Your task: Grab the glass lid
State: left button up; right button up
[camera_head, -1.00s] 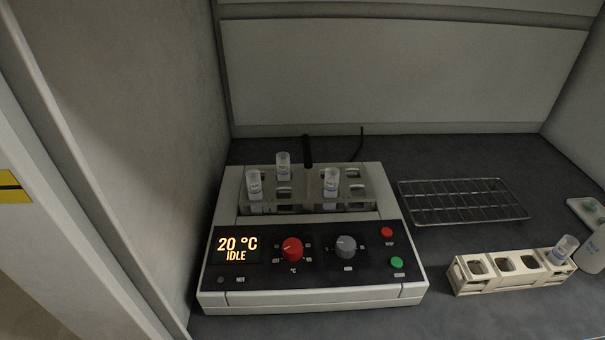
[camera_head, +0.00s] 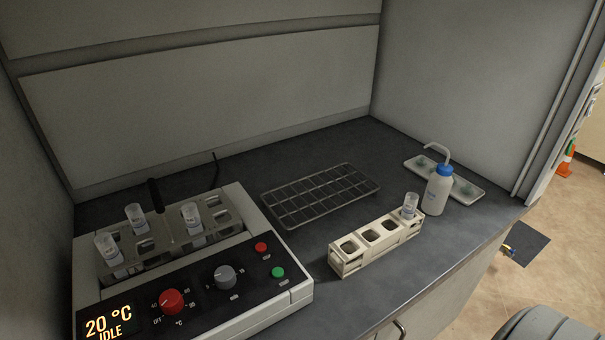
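A pale tray (camera_head: 477,196) lies at the back right of the dark bench. On it are small greenish, glassy pieces, one at the left end (camera_head: 423,161) and one at the right (camera_head: 466,188). They look like glass lids, but they are too small to be sure. The wash bottle (camera_head: 439,190) with a blue cap stands in front of the tray and hides part of it. Neither of my grippers shows in the head view.
A heating block (camera_head: 300,287) reading 20 °C IDLE holds several vials at the left. A wire rack (camera_head: 320,195) lies mid-bench. A cream rack (camera_head: 350,263) with one vial (camera_head: 409,205) stands near the front edge. Side walls enclose the bench.

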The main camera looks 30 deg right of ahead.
aim_at(466, 190)
jog(key=z, duration=2.05)
